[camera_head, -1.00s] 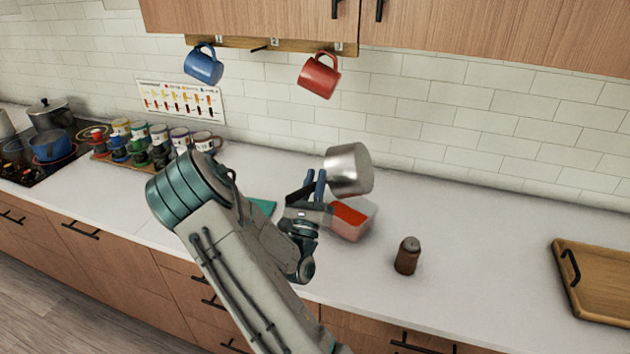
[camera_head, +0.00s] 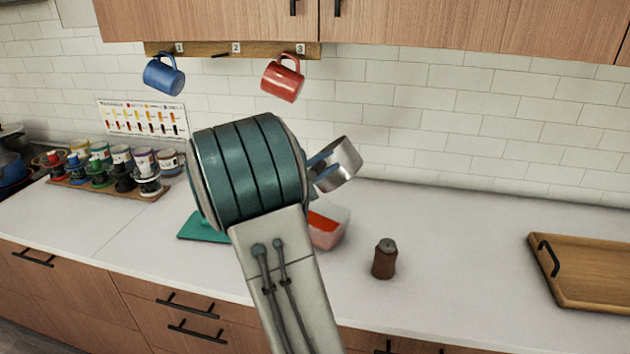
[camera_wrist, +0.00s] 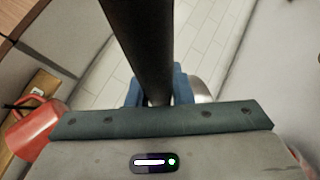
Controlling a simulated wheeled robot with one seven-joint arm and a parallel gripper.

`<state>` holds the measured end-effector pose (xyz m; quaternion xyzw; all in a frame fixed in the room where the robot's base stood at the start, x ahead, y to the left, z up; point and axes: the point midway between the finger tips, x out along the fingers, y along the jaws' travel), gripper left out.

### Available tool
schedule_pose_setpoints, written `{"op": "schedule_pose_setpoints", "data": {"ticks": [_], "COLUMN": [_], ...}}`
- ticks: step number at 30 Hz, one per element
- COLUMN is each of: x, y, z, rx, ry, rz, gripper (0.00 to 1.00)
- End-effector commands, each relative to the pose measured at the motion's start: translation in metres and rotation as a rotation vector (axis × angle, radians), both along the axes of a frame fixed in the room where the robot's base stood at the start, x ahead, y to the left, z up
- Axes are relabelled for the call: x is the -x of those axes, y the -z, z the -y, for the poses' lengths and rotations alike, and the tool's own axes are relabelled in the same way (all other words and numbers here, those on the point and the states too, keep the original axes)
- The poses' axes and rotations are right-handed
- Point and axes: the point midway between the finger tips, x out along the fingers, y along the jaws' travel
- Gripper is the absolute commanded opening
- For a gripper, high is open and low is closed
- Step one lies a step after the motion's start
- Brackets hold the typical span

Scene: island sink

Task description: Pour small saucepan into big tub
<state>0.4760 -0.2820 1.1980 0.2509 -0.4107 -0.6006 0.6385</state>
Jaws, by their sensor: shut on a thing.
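The small metal saucepan (camera_head: 340,162) is in the air over the counter, its body tilted. My gripper (camera_head: 322,158) is shut on its dark handle (camera_wrist: 143,40), which runs between the blue fingers (camera_wrist: 158,92) in the wrist view. Only a sliver of the pan's metal shows there, right of the fingers. The big tub (camera_head: 328,230) is a clear container with red contents, standing on the counter below the pan. My arm hides the tub's left part and most of my gripper in the head view. Whether anything is in the saucepan cannot be seen.
A brown shaker (camera_head: 384,260) stands right of the tub. A teal board (camera_head: 203,228) lies left of my arm. A wooden tray (camera_head: 585,272) is at the right. A red mug (camera_head: 283,79) and a blue mug (camera_head: 163,75) hang above. Several small pots (camera_head: 110,165) stand on the left.

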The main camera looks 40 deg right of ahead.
Motion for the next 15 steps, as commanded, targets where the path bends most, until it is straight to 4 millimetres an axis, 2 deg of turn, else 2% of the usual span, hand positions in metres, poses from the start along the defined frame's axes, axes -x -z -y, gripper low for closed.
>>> {"op": "schedule_pose_setpoints", "data": {"ticks": [6, 15], "x": [0.012, 0.026], "y": [-0.020, -0.058], "z": [0.004, -0.004], "rx": [-0.199, -0.381], "ry": [-0.040, -0.102], "rz": [0.314, 0.542], "gripper": [0.00, 0.00]}}
